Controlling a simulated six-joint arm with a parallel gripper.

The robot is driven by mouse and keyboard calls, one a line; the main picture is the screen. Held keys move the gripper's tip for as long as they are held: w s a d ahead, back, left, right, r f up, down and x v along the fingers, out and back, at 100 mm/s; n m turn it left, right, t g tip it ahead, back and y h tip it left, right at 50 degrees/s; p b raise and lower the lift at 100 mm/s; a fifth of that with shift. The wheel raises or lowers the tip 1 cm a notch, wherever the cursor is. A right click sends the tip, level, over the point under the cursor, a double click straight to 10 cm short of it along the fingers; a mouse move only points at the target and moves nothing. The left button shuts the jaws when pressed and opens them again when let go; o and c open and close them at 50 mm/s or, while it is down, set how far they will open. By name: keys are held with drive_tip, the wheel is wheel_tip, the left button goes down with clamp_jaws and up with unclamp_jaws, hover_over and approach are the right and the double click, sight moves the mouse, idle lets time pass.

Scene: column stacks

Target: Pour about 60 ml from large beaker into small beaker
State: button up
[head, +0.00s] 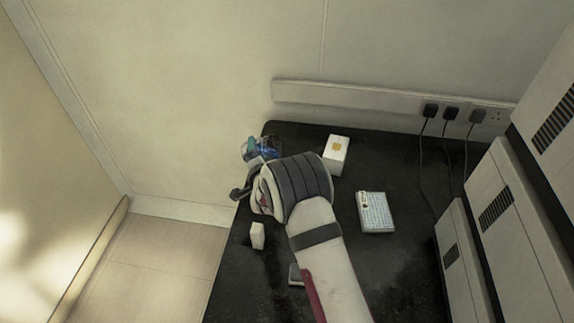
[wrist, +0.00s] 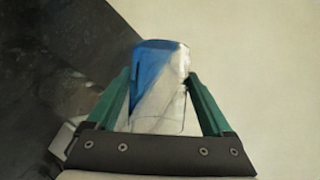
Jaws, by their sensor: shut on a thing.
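My gripper (wrist: 158,95) is shut on a clear beaker with blue liquid (wrist: 150,68), held between the two green fingers in the wrist view. The liquid's surface runs at a slant across the beaker, so the beaker looks tilted. In the head view the beaker (head: 262,147) shows at the far left corner of the black bench, beyond my wrist. My wrist hides part of it and the gripper's fingers. I cannot make out a second beaker for certain; it may be hidden behind my arm or the held beaker.
The black bench (head: 400,260) carries a white box with a yellow mark (head: 336,155), a white tube rack or keypad-like block (head: 376,212) and a small white block (head: 257,235). Tall grey cabinets (head: 490,205) stand at the right. Plugs and cables (head: 450,113) hang at the back wall.

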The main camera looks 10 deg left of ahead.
drive_tip(key=shift+d+r+m+t+y+p, duration=0.15)
drive_tip(key=shift+r+m+t+y+p, duration=0.15)
drive_tip(key=shift+r+m+y+p, duration=0.4)
idle(1.9)
drive_tip(key=shift+d+f+m+t+p, duration=0.35)
drive_tip(key=shift+d+m+p, duration=0.1)
drive_tip(key=shift+m, duration=0.15)
idle(1.1)
drive_tip(key=shift+a+r+n, duration=0.4)
drive_tip(key=shift+a+r, duration=0.05)
drive_tip(key=shift+a, duration=0.1)
drive_tip(key=shift+f+n+g+h, duration=0.5)
drive_tip(key=shift+f+n+g, duration=0.05)
drive_tip(key=shift+f+n, duration=0.05)
drive_tip(key=shift+a+f+n+g+h+b, duration=0.1)
drive_tip(key=shift+f+n+g+h+b, duration=0.2)
drive_tip(key=shift+f+n+h, duration=0.3)
drive_tip(key=shift+r+n+h, duration=0.4)
drive_tip(key=shift+n, duration=0.2)
